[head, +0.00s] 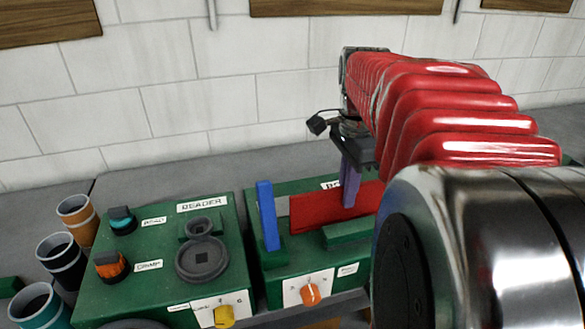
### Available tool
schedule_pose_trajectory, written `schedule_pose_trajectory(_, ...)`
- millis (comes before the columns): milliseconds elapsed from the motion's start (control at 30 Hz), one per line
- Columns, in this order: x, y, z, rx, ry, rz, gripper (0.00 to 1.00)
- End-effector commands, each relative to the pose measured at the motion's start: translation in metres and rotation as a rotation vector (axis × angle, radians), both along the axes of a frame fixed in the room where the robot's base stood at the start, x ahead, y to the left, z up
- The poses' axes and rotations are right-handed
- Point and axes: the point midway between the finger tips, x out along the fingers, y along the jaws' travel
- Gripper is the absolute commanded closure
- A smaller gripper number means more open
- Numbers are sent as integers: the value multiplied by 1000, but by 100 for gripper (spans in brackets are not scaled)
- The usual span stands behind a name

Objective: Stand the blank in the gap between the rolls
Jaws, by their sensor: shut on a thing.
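A flat red sheet, which looks like the blank (312,211), stands on edge over the right green machine (285,280). My gripper (351,200) reaches down from above, with one purple finger in front of the red sheet; it is shut on the sheet. The other finger is hidden. An upright blue bar (268,214) stands just left of the sheet's left end. A low green bar (347,232) lies in front of the sheet's lower right part. The rolls and their gap cannot be made out clearly, nor whether the sheet's lower edge touches the machine.
The green beader machine (150,285), with knobs and dark round discs (202,260), stands to the left. Several cups, including an orange one (77,217), stand at far left. A block wall (190,90) is behind. My arm hides the right side.

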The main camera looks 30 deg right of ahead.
Motion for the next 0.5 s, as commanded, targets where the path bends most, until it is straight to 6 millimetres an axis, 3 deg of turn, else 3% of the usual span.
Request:
schedule_pose_trajectory(167, 0, 0, -18, 0, 0, 1, 100)
schedule_pose_trajectory(500, 0, 0, -20, 0, 0, 1, 100)
